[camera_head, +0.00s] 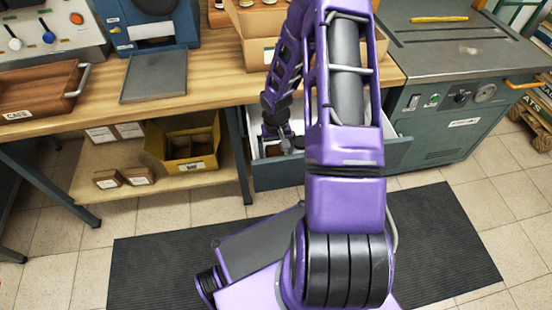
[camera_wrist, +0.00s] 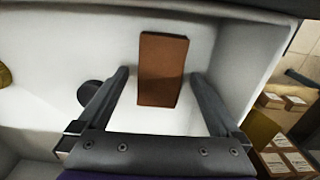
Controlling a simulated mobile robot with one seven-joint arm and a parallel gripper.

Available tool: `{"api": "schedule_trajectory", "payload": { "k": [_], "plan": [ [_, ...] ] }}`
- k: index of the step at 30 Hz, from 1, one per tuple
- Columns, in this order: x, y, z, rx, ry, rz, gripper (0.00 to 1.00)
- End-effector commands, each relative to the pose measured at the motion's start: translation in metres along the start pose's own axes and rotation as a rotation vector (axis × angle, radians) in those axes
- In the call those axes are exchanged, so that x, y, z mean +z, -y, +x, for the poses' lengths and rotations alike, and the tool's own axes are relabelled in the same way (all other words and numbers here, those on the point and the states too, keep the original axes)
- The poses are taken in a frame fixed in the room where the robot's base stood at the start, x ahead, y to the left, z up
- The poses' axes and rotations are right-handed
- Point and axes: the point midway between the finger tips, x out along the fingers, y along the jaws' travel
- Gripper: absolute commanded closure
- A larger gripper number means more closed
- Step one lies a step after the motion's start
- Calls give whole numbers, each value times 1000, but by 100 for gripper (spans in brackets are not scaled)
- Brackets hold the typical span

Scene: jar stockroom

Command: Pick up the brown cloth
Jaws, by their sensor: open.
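The brown cloth (camera_wrist: 163,65) shows in the wrist view as a flat, folded-looking rectangle on the white floor of an open drawer (camera_wrist: 215,55). My gripper (camera_wrist: 159,76) is open, with one finger to the left of the cloth and one to its right. The fingers look apart from the cloth; how far they are above it I cannot tell. In the head view my gripper (camera_head: 281,143) reaches down into the open drawer (camera_head: 400,156) under the bench. My arm hides much of the drawer there, and I cannot make out the cloth.
A dark round thing (camera_wrist: 92,93) lies by the left finger, and part of a yellowish thing (camera_wrist: 4,76) shows at the left edge. The white drawer walls stand close around. A yellow box (camera_head: 185,148) stands on the shelf left of the drawer. The wooden bench (camera_head: 215,88) is above.

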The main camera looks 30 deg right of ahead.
Motion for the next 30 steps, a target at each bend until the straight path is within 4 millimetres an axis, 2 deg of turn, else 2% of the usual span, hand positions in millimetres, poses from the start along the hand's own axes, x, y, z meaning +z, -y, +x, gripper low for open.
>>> {"api": "schedule_trajectory", "payload": {
  "k": [3,11,24,25,30],
  "plan": [
    [0,0,11,0,0,0,0],
    [0,0,12,0,-1,0,2],
    [0,0,11,0,-1,0,81],
    [0,0,11,0,-1,0,85],
    [0,0,11,0,-1,0,86]
  ]
}}
